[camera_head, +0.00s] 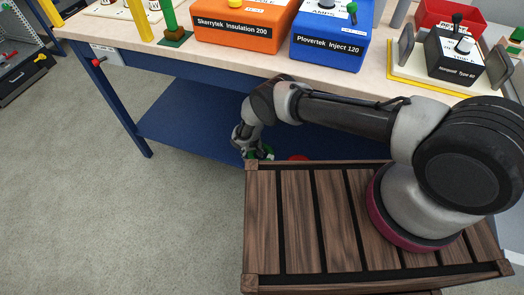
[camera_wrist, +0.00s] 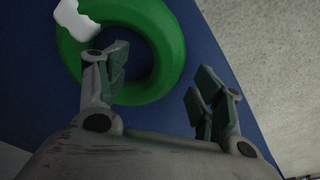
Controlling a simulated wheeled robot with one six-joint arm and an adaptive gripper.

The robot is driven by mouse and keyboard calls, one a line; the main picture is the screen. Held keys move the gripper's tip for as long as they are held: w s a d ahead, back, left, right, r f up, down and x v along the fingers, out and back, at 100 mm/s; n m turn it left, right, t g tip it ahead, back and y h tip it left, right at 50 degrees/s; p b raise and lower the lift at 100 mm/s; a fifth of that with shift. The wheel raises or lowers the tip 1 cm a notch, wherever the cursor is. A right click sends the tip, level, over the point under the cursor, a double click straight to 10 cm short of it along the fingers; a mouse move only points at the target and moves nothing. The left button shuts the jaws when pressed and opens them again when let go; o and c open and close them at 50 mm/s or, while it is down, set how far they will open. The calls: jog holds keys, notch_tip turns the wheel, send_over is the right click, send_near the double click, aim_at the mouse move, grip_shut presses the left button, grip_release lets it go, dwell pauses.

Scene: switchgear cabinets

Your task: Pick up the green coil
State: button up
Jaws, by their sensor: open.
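The green coil (camera_wrist: 160,50) is a thick ring lying on the blue lower shelf, with a white patch on its upper left in the wrist view. In the head view only a small green bit of it (camera_head: 264,153) shows beside my gripper (camera_head: 250,148). In the wrist view my gripper (camera_wrist: 158,76) is open and empty. Its left finger overlaps the ring's lower part and hole, and its right finger is over the blue shelf outside the ring's lower right. I cannot tell whether the fingers touch the coil.
The blue shelf (camera_head: 195,113) sits under a light workbench top (camera_head: 150,40). A red thing (camera_head: 298,157) is partly hidden behind my base's edge. On the bench stand an orange box (camera_head: 235,25), a blue box (camera_head: 328,42) and a black device (camera_head: 455,65). Grey floor is clear at left.

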jog(key=shift+f, duration=0.35)
grip_shut()
jog(key=shift+r, duration=0.1)
jog(key=shift+r, duration=0.15)
